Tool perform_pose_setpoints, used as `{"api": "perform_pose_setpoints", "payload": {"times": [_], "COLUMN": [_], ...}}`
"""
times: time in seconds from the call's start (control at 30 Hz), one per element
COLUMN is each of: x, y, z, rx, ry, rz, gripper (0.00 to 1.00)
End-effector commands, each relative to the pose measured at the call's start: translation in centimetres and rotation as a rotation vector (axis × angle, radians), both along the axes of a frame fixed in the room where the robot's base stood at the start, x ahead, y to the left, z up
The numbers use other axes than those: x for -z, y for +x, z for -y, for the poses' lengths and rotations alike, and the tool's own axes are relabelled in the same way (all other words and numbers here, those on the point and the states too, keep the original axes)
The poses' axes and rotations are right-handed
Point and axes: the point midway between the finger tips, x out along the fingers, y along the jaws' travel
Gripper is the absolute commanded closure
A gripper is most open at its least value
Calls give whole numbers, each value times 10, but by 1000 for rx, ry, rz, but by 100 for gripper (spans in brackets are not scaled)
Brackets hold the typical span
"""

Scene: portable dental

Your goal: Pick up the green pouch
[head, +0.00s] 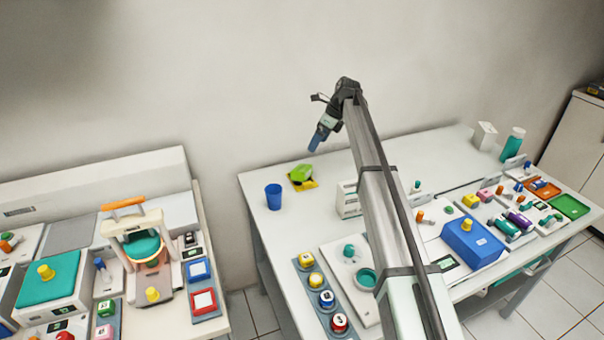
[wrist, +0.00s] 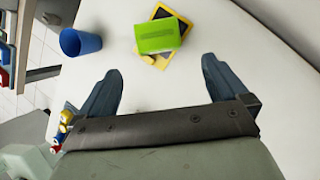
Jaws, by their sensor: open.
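The green pouch (head: 301,173) lies at the far left part of the white table, on top of a flat yellow piece (head: 305,184). In the wrist view the green pouch (wrist: 158,36) shows at the top centre, with yellow edges (wrist: 160,62) sticking out around it. My gripper (head: 316,141) is above the table, up and to the right of the pouch in the head view. In the wrist view my gripper (wrist: 160,84) has its two blue-grey fingers apart, with nothing between them. The pouch is beyond the fingertips and apart from them.
A blue cup (head: 273,196) stands left of the pouch; it also shows in the wrist view (wrist: 80,42). A white box (head: 348,199) stands right of the pouch, partly behind my arm. Colour-topped jars (head: 327,299) line the table's front left.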

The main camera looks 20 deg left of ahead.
Motion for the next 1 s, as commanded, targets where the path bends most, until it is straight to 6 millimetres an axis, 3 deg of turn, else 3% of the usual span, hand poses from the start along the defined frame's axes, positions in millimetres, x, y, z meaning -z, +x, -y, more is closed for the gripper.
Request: {"api": "perform_pose_setpoints", "payload": {"times": [0.23,0.6,1.0], "x": [15,68,94], "y": [-5,-14,-18], "z": [-11,-34,-43], "rx": [1,1,1], "ry": [6,4,4], "rz": [-12,-10,-10], "gripper": [0,0,0]}}
